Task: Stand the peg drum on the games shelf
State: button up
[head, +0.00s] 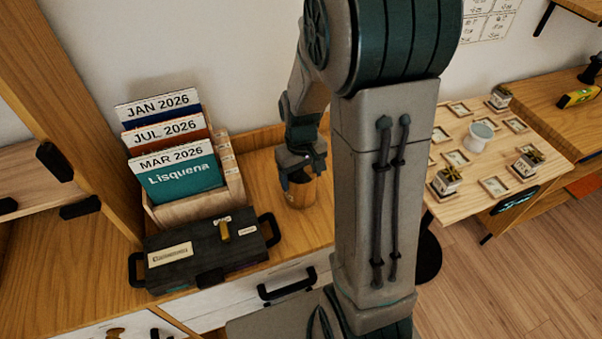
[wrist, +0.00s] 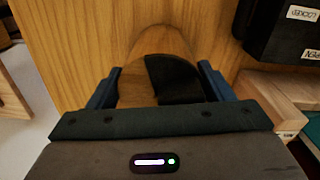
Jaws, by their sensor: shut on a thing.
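The peg drum, a round wooden cylinder (head: 301,193), stands upright on the wooden top beside the card box. My gripper (head: 299,172) comes down from above and is shut on it. In the wrist view the blue fingers of my gripper (wrist: 160,80) lie on either side of the drum (wrist: 132,80), whose top is part wood, part black. The drum seems to touch the wooden surface; I cannot tell whether there is a gap. Which surface is the games shelf is not clear from these views.
A wooden box (head: 193,210) of month cards and a dark case (head: 208,250) stand left of the drum. A wooden board (head: 470,185) with tiles and a white spool-like piece lies to the right, partly hidden by my arm. A black drawer handle (head: 287,284) sticks out in front.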

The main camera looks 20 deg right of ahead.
jog(key=shift+f, duration=0.2)
jog(key=o, duration=1.7)
jog(key=shift+r, duration=0.1)
jog(key=shift+o, duration=0.2)
jog(key=shift+r, duration=0.1)
